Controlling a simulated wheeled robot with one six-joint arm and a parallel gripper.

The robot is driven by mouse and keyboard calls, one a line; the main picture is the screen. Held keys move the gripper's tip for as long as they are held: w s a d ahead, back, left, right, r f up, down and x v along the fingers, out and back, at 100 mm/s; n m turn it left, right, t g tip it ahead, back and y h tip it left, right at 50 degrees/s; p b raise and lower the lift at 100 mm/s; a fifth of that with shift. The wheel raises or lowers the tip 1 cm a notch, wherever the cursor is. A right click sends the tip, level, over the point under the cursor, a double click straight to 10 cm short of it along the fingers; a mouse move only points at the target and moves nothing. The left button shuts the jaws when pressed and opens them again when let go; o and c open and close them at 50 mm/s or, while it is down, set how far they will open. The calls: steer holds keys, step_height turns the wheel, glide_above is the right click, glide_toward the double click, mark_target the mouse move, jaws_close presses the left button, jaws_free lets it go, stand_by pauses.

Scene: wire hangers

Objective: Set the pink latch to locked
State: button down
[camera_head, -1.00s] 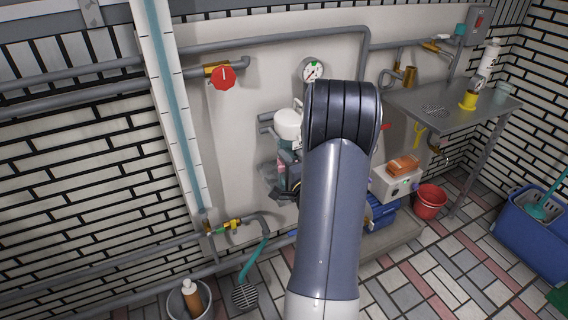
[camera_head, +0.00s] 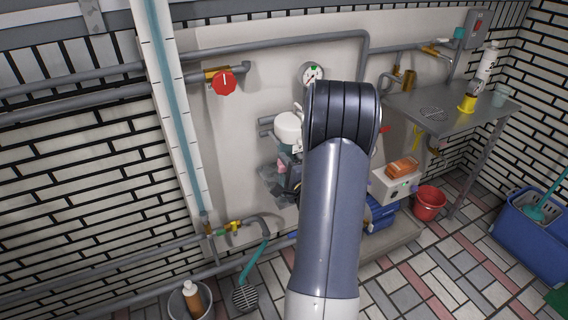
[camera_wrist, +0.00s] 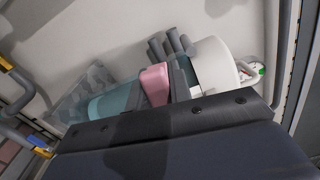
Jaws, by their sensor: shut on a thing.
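The pink latch (camera_wrist: 154,85) shows in the wrist view as a small pink block between a teal cylinder (camera_wrist: 112,103) and a white cap (camera_wrist: 214,66). In the head view only a bit of pink (camera_head: 283,164) shows, below the white cap (camera_head: 289,129) and left of my arm. My gripper (camera_wrist: 165,118) is a dark bar across the wrist view, right against the latch's lower edge, and is shut on it. I cannot read the latch's setting.
A red valve knob (camera_head: 224,82) and a gauge (camera_head: 312,75) are on the wall panel. Pipes run close around the fixture. A metal table (camera_head: 455,115), a red bucket (camera_head: 429,203) and a blue mop bucket (camera_head: 535,235) stand right.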

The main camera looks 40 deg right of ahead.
steer(key=shift+d+r+m, duration=0.1)
steer(key=shift+r+m, duration=0.25)
steer(key=shift+m, duration=0.35)
steer(key=c, duration=1.3)
jaws_free()
steer(key=v, duration=1)
steer(key=shift+s+p, duration=0.35)
steer(key=shift+s, duration=0.05)
